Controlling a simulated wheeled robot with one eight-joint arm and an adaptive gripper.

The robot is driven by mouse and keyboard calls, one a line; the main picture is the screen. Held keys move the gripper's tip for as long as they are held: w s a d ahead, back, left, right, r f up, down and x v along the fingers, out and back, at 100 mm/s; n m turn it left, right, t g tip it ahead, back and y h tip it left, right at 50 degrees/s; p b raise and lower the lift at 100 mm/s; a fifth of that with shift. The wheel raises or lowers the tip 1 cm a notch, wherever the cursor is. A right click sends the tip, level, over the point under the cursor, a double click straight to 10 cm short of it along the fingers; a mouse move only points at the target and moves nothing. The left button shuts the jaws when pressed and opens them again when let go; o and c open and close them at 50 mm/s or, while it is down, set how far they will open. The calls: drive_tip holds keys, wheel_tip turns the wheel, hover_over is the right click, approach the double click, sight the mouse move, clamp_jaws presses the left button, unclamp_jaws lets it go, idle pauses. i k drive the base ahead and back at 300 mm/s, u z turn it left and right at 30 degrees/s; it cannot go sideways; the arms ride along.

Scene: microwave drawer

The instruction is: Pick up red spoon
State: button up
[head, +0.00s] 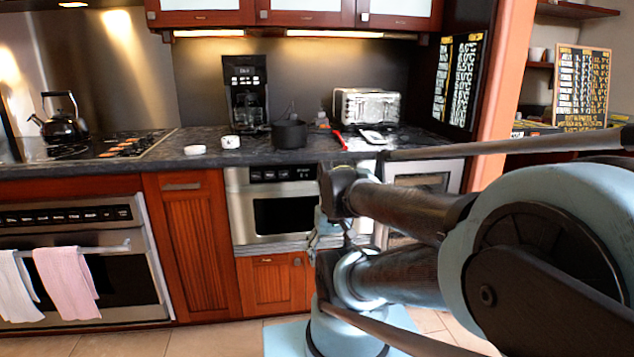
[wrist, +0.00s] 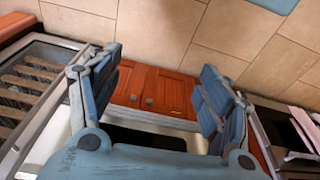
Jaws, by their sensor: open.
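The red spoon (head: 341,140) lies on the dark countertop (head: 210,158), between a dark pot and a white toaster in the head view. It does not show in the wrist view. My gripper (wrist: 160,68) is open, with its blue fingers wide apart and nothing between them. In the head view the gripper (head: 318,235) is small and partly hidden by my arm. It hangs below the counter edge, in front of the microwave drawer (head: 238,205), lower than the spoon and apart from it.
The dark pot (head: 289,134) stands left of the spoon. The toaster (head: 366,106) stands behind it to the right, with a small pale flat item (head: 372,137) in front. A coffee maker (head: 246,92) and white mug (head: 231,142) are further left. The counter's front edge lies above my gripper.

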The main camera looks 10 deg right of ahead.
sight(335, 133)
drive_tip(key=u, duration=1.4)
drive_tip(key=k, duration=1.2)
drive_tip(key=z, duration=1)
drive_tip(key=i, duration=1)
drive_tip(key=u, duration=0.05)
